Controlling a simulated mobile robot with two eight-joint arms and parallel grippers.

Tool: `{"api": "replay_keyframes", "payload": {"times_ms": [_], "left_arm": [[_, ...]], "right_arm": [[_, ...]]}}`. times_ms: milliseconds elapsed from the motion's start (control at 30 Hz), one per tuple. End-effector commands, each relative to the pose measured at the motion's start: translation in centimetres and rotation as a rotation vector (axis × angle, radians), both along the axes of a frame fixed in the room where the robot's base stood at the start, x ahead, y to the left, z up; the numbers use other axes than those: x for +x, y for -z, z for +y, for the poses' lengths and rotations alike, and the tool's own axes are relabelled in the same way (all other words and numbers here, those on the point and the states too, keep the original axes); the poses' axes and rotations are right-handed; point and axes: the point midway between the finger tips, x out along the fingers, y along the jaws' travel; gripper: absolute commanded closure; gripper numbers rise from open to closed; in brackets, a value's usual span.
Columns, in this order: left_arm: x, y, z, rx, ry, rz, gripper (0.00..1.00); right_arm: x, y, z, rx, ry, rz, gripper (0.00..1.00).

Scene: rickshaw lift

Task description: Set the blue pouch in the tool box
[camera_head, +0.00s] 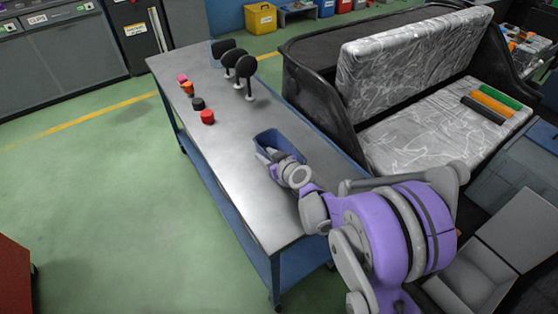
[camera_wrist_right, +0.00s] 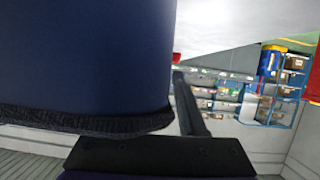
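The blue pouch (camera_head: 268,137) lies on the near half of the grey metal table. My right gripper (camera_head: 274,154) reaches over the table's right side and is at the pouch, covering part of it. In the right wrist view the pouch (camera_wrist_right: 85,55) fills the left side, very close to the camera. One dark finger (camera_wrist_right: 188,105) shows beside it; I cannot tell whether the fingers are closed on it. A grey open box with a raised lid (camera_head: 520,222), at the lower right, may be the tool box; its identity is unclear. My left gripper is out of view.
The table (camera_head: 225,170) also holds black paddle-shaped items (camera_head: 246,75) and small red (camera_head: 207,117), orange and pink pieces. A black vehicle with a silver seat (camera_head: 420,125) stands to the right, with coloured rolls (camera_head: 490,103) on it. Green floor at left is clear.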

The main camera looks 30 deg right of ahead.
Motion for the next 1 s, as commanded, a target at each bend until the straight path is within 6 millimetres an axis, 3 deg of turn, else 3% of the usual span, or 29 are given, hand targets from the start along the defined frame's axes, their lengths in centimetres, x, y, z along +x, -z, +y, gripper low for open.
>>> {"api": "replay_keyframes", "payload": {"times_ms": [167,300,400,1000], "left_arm": [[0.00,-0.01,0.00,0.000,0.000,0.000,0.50],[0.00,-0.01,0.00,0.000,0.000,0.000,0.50],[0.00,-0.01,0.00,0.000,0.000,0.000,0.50],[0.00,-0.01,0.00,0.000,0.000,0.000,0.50]], "right_arm": [[-0.03,-0.02,0.00,0.000,0.000,0.000,0.62],[-0.04,-0.03,-0.01,0.000,0.000,0.000,0.87],[-0.04,-0.03,-0.01,0.000,0.000,0.000,1.00],[-0.06,-0.04,-0.01,-0.001,0.000,0.000,1.00]]}}
